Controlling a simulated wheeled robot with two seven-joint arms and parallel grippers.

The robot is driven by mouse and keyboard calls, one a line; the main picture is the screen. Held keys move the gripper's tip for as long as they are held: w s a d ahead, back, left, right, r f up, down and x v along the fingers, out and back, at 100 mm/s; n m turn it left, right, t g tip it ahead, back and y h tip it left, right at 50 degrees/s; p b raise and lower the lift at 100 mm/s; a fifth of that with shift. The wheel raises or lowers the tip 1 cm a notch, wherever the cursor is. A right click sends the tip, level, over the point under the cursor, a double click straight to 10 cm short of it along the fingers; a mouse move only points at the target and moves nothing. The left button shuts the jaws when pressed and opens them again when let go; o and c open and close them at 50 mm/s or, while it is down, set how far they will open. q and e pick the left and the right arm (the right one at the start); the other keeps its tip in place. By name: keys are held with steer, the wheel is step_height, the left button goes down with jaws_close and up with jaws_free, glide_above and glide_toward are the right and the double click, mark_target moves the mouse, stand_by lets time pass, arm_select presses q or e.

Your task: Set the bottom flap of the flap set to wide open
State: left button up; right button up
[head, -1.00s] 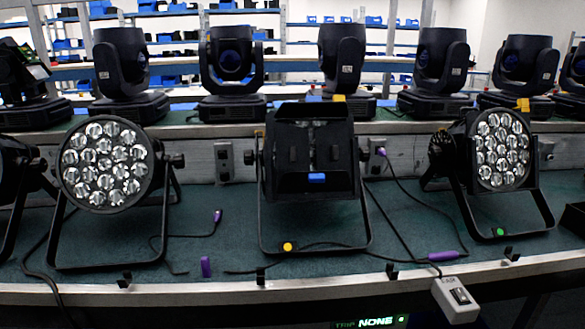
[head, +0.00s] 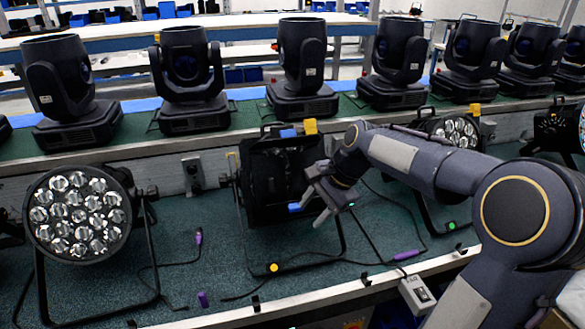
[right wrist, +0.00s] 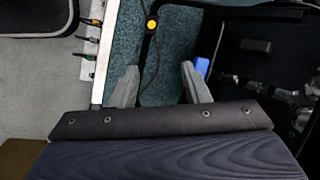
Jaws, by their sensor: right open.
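The flap set (head: 262,182) is the dark, boxy front of the middle can, which hangs in a floor bracket on the green bench. A blue tab (head: 294,207) shows low at its right side, by the bottom flap; the flap's exact angle is hard to tell. My right gripper (head: 309,213) is in front of the set's lower right, fingers apart. In the right wrist view its open fingers (right wrist: 160,84) have nothing between them, and the blue tab (right wrist: 202,70) is close beside the right finger; contact is unclear. My left gripper is out of view.
A lens-faced can (head: 78,215) stands at left; another (head: 456,132) is partly behind my right arm. Moving heads (head: 303,70) line the back shelf. Cables, a purple connector (head: 406,255) and a grey switch box (head: 417,294) are near the bench's front edge.

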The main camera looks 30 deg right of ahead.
mark_target(294, 208)
steer(key=w+d+r+m+p, duration=0.3)
steer(key=w+r+m+p, duration=0.1)
steer(key=w, duration=0.2)
steer(key=shift+g, duration=0.3)
steer(key=x, duration=0.8)
steer(key=shift+s+d+f, duration=0.1)
steer(key=shift+d+f, duration=0.2)
steer(key=shift+f, duration=0.05)
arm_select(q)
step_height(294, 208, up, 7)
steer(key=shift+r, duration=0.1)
arm_select(e)
steer(key=shift+c, duration=0.2)
